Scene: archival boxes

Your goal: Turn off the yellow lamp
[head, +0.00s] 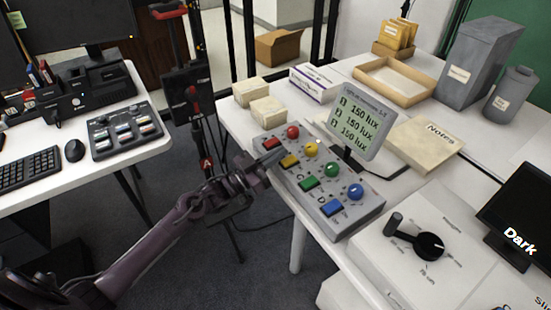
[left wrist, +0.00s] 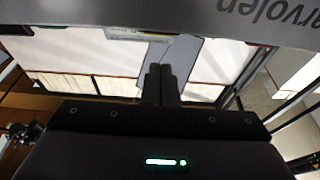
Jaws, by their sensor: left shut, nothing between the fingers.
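A grey control box (head: 331,221) stands on the right table. The yellow lamp (head: 311,149) is a round dome in its row of red, yellow, green and blue domes. I cannot tell for sure whether it is lit. The square yellow button (head: 290,161) sits to its left, in a row of red, yellow, green and blue buttons. My left gripper (head: 273,158) is shut and empty, with its tips just left of the yellow button; I cannot tell whether they touch. Its closed fingers also show in the left wrist view (left wrist: 161,84). My right gripper is out of view.
A white unit with a black knob (head: 429,245) stands in front. Pale blocks (head: 250,91) sit behind the box.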

